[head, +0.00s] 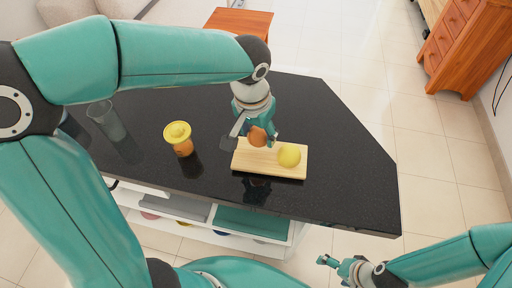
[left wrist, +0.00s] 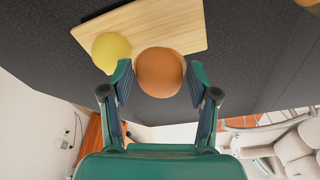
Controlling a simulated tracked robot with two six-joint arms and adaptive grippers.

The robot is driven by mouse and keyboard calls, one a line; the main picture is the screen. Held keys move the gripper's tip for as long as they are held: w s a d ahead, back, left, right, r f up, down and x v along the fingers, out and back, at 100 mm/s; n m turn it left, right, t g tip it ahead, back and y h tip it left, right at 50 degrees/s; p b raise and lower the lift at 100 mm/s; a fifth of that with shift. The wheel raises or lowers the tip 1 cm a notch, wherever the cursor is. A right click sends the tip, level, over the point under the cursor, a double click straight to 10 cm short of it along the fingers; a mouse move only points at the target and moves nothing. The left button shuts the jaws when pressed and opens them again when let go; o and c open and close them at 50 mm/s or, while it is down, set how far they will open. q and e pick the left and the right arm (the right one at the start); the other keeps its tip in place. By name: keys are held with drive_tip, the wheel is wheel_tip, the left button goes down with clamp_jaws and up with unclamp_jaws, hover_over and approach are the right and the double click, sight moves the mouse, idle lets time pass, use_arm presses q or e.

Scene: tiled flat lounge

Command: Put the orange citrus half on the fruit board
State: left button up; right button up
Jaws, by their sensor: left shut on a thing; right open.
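The orange citrus half (head: 257,137) is between the fingers of my left gripper (head: 260,134), which is shut on it. In the left wrist view the citrus half (left wrist: 160,72) shows as a round orange shape between the fingertips (left wrist: 160,78). The light wooden fruit board (head: 255,164) lies on the black counter. The citrus half overlaps the board's edge in both views; I cannot tell whether it touches the board. The board also shows in the left wrist view (left wrist: 160,25). My right gripper (head: 338,264) is open and empty, beyond the counter's front edge.
A yellow fruit (head: 289,155) sits on the board's right part. An orange and yellow juicer-like object (head: 179,139) stands left of the board. A clear glass (head: 106,120) stands further left. The black counter (head: 350,180) is bare to the right.

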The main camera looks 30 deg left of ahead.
sight(258, 155)
use_arm(q)
drive_tip(key=shift+f, duration=3.5)
drive_tip(key=o, duration=0.6)
drive_tip(key=shift+f, duration=0.1)
drive_tip(key=r, duration=0.4)
drive_tip(key=s+r, duration=0.1)
drive_tip(key=r, duration=0.3)
drive_tip(key=s+r, duration=0.1)
drive_tip(key=r, duration=0.3)
drive_tip(key=shift+r, duration=0.1)
drive_tip(key=shift+w+r, duration=0.1)
